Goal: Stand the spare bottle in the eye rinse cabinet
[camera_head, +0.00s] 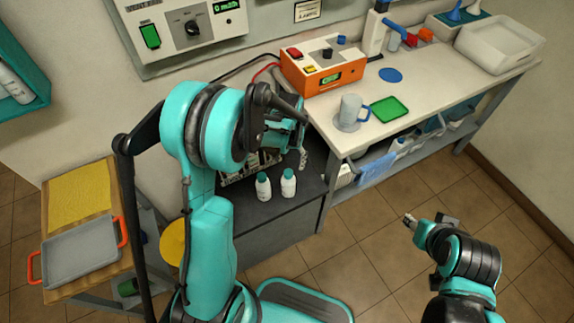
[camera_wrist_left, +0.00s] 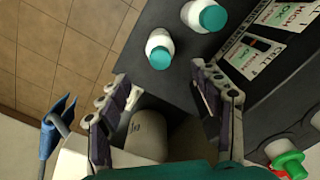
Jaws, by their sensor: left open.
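Two white bottles with teal caps stand upright side by side on the dark low cabinet top, a left one (camera_head: 264,188) and a right one (camera_head: 288,185). In the left wrist view one bottle (camera_wrist_left: 159,48) is just beyond the fingertips and the other (camera_wrist_left: 204,15) is farther up. My left gripper (camera_head: 297,142) is open and empty behind and above the bottles; its spread fingers show in the wrist view (camera_wrist_left: 163,78). The teal eye rinse cabinet (camera_head: 36,72) is at the left wall with a white bottle (camera_head: 14,84) inside. My right gripper (camera_head: 424,229) is over the floor, its jaws unclear.
A white bench (camera_head: 440,88) holds an orange instrument (camera_head: 310,75), a mug (camera_head: 350,112) and a green tray (camera_head: 389,109). A wooden-topped cart (camera_head: 110,177) with a grey tray (camera_head: 80,252) stands at left. The dark top (camera_head: 255,208) is clear before the bottles.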

